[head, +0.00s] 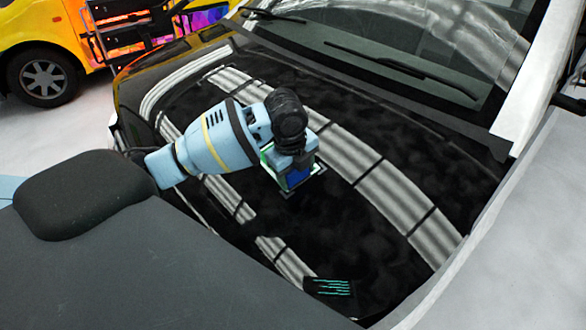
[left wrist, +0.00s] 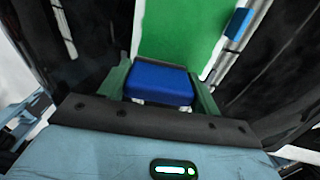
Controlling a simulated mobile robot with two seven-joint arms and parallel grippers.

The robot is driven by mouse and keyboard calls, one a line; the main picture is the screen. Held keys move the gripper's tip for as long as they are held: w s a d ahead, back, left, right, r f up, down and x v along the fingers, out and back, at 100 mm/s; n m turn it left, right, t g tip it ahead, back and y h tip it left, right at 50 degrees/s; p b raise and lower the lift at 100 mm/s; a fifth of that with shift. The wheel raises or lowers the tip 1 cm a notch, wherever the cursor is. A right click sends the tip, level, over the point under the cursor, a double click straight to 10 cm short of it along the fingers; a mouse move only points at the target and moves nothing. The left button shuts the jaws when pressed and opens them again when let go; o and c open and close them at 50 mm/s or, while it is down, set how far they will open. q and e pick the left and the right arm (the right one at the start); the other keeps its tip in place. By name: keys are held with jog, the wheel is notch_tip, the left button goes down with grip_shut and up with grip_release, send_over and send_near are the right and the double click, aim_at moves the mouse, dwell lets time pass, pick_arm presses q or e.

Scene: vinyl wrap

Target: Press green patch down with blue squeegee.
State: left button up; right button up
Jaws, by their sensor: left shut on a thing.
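My left gripper (head: 292,180) is over the glossy black car hood (head: 360,235) and points down at it. In the left wrist view its fingers (left wrist: 160,88) are shut on the blue squeegee (left wrist: 158,80). The squeegee shows as a small dark blue face in the head view (head: 298,177). The green patch (left wrist: 180,35) lies just beyond the squeegee in the left wrist view. In the head view it is mostly hidden behind my gripper. I cannot tell whether the squeegee touches the patch. My right gripper is not in view.
A small blue piece (left wrist: 237,24) sits beside the patch's right edge. A dark rectangle with teal lines (head: 330,287) lies at the hood's near edge. The windshield (head: 400,50) with wipers rises behind. A yellow vehicle (head: 40,30) stands at the back left.

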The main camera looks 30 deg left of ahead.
pick_arm(q)
jog(key=shift+d, duration=0.15)
jog(key=shift+v, duration=3.5)
jog(key=shift+d, duration=0.15)
jog(key=s+d+f+n+g+y, duration=0.1)
jog(key=s+d+n, duration=0.3)
jog(key=n, duration=0.7)
jog(key=s+d+f+n+g+y, duration=0.1)
jog(key=s+d+f+n+g, duration=0.1)
jog(key=n, duration=0.9)
jog(key=shift+s+d+f, duration=0.5)
jog(key=shift+s+d, duration=0.4)
jog(key=shift+s, duration=0.1)
jog(key=shift+s, duration=0.1)
